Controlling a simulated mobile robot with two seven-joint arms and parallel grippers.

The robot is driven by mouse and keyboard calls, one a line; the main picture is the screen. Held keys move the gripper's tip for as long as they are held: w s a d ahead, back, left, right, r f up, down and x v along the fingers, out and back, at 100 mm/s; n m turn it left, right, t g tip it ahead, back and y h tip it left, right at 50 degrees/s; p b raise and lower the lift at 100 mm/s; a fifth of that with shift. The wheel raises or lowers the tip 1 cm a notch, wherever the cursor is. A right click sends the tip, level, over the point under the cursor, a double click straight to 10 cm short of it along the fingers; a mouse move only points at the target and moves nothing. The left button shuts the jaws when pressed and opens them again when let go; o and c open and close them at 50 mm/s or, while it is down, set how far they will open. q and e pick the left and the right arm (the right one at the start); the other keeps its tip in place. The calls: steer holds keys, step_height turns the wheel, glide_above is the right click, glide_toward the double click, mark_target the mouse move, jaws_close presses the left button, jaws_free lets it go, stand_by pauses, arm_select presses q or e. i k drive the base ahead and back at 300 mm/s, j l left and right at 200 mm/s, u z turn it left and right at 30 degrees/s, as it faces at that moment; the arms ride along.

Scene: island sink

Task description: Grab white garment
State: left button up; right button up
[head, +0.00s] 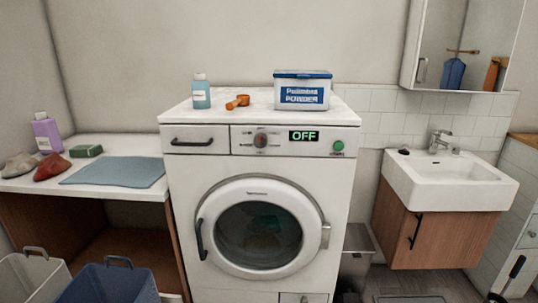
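No white garment can be made out in the head view. The washing machine (186,250) stands in the middle, its round door (208,220) closed and its display (304,135) reading "OFF". Dim coloured shapes (262,235) show behind the door glass; I cannot tell what they are. A pale basket (30,280) and a blue basket (105,285) stand at the bottom left, and their contents are not visible. Neither of my grippers is in view.
A blue bottle (201,93), orange scoop (238,102) and powder box (302,92) stand on the machine. The left counter (100,146) holds a purple bottle (46,133), a green sponge (86,151) and a blue mat (115,172). A sink (440,185) is at right.

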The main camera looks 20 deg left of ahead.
mark_target(21, 163)
steer(key=k+j, duration=0.1)
steer(key=j, duration=0.3)
steer(key=k+j+z, duration=0.15)
steer(key=j, duration=0.7)
steer(key=k+j+z, duration=0.1)
steer(key=j, duration=0.3)
steer(key=k+j+z, duration=0.1)
steer(key=j, duration=0.25)
steer(key=k, duration=0.1)
